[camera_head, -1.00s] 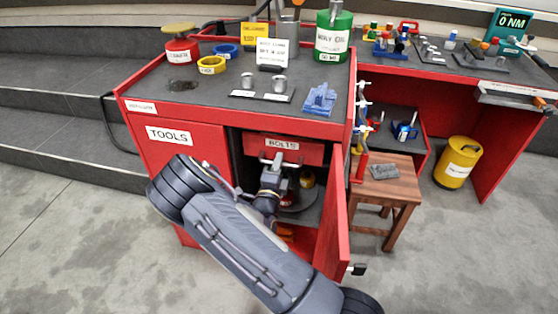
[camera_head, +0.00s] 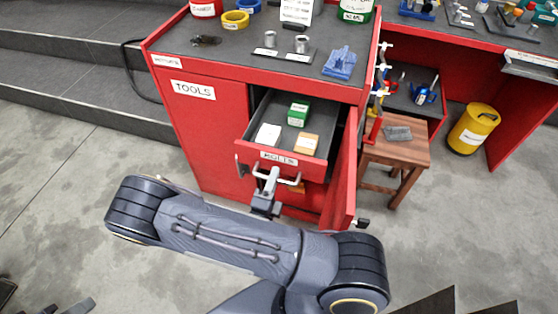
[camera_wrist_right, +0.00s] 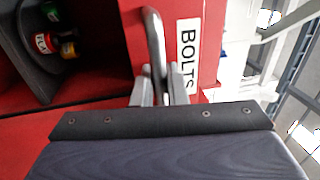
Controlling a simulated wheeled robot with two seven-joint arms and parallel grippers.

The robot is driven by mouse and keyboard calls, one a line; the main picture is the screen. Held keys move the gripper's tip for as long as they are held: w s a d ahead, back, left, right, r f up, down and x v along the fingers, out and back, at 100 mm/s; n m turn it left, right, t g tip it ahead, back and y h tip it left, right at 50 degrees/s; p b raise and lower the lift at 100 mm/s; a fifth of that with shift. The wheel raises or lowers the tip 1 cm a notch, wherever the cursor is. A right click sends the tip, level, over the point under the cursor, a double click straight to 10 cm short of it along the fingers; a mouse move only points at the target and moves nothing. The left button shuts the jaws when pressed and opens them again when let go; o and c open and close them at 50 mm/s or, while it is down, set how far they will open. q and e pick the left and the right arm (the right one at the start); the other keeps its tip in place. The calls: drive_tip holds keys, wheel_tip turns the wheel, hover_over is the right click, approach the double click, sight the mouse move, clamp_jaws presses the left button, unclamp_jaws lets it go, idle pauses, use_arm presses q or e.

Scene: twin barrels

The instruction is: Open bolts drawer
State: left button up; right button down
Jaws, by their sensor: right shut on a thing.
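The red bolts drawer (camera_head: 272,158) is pulled out of the workbench cabinet in the head view. Its inside shows a green box (camera_head: 298,112), a white box (camera_head: 268,136) and an orange box (camera_head: 307,144). My right gripper (camera_head: 268,180) is shut on the drawer's metal handle (camera_head: 289,181). In the right wrist view the gripper (camera_wrist_right: 163,85) has its fingers around the handle bar (camera_wrist_right: 155,40), beside the BOLTS label (camera_wrist_right: 188,55). My left gripper is not clearly in view.
The red cabinet door (camera_head: 343,170) stands open just right of the drawer. A wooden stool (camera_head: 398,151) and a yellow bin (camera_head: 472,130) stand further right. The closed TOOLS door (camera_head: 207,125) is on the left. Grey floor in front is mostly clear.

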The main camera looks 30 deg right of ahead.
use_arm(q)
drive_tip(key=shift+s+a+r, duration=0.2)
drive_tip(key=shift+s+a, duration=0.1)
drive_tip(key=shift+a, duration=0.1)
use_arm(e)
drive_tip(key=shift+r+v, duration=0.1)
drive_tip(key=shift+v, duration=0.55)
drive_tip(key=shift+r+v, duration=0.15)
drive_tip(key=shift+v, duration=0.5)
drive_tip(key=c, duration=1.5)
unclamp_jaws()
drive_tip(key=shift+c, duration=0.2)
drive_tip(key=shift+s+a+f, duration=0.1)
